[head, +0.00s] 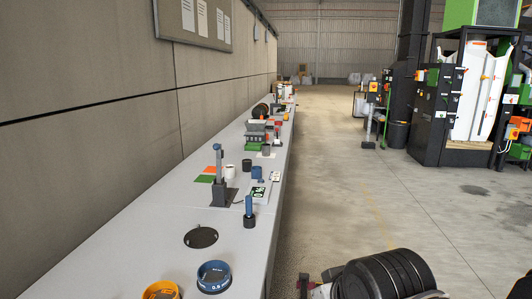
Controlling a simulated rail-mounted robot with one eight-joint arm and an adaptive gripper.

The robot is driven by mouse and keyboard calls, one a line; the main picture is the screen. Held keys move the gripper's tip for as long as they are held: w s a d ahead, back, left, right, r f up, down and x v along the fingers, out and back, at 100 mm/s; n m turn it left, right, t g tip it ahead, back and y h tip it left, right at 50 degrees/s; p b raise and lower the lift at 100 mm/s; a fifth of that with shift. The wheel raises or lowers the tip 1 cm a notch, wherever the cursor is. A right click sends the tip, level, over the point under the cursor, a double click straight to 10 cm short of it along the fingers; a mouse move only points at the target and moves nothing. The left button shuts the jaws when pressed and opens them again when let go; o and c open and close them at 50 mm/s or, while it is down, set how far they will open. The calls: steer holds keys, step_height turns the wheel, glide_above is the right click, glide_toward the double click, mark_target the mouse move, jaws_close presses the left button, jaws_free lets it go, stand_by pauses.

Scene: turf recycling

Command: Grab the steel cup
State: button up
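A small pale cup (230,171) stands upright on the long grey bench along the left wall. Its material is too small to tell, so I cannot say surely that it is the steel cup. A dark cup (247,164) stands just behind it to the right, apart from it. Part of my own arm shows at the bottom right, beyond the bench's right edge and well away from the cups. My gripper's fingers cannot be made out in this view.
Around the cups on the bench (170,222) are a dark stand (221,187), a scale (262,189), a blue-handled tool (249,211) and orange and green sheets.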

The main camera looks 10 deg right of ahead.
steer(key=o, duration=0.8)
steer(key=shift+w, duration=0.15)
